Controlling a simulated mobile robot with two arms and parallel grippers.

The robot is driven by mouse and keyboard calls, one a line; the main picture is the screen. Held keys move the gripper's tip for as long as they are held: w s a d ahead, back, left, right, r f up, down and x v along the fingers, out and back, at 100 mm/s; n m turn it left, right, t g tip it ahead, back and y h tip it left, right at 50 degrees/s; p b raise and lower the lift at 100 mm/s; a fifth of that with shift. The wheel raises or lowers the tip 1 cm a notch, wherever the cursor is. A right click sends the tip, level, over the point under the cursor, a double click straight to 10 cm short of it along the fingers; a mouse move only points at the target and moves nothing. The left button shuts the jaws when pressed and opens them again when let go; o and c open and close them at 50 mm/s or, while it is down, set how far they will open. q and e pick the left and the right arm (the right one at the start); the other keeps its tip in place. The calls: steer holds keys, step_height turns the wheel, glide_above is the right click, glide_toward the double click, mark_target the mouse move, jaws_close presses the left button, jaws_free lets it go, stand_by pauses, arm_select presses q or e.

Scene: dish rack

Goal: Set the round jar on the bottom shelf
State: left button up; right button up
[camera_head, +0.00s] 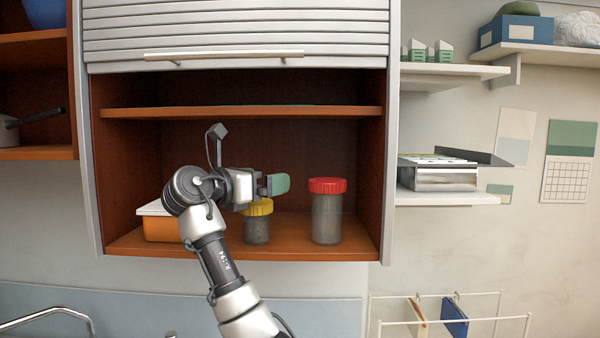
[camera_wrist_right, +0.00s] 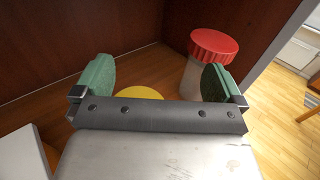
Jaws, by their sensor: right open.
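A short grey jar with a yellow lid (camera_head: 257,228) stands upright on the bottom shelf (camera_head: 290,250) of the open cabinet. A taller jar with a red lid (camera_head: 327,212) stands to its right on the same shelf. I cannot tell for certain which one is the round jar. My right gripper (camera_head: 276,185) is inside the cabinet, just above the yellow-lidded jar. In the right wrist view its green fingers (camera_wrist_right: 153,82) are spread and empty. The yellow lid (camera_wrist_right: 138,92) shows between them, partly hidden by the gripper body. My left gripper is out of view.
An orange box with a white lid (camera_head: 160,226) stands left on the bottom shelf, partly behind my arm. The upper shelf (camera_head: 240,112) is close above the gripper. The cabinet's right wall (camera_head: 371,170) is beyond the red-lidded jar. The roller shutter (camera_head: 235,25) is raised.

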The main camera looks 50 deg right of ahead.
steer(key=s+d+r+b, duration=0.3)
steer(key=s+r, duration=0.2)
steer(key=s, duration=0.3)
steer(key=shift+s+r, duration=0.3)
steer(key=shift+s, duration=0.1)
steer(key=shift+d, duration=0.1)
jaws_close()
stand_by(1.2)
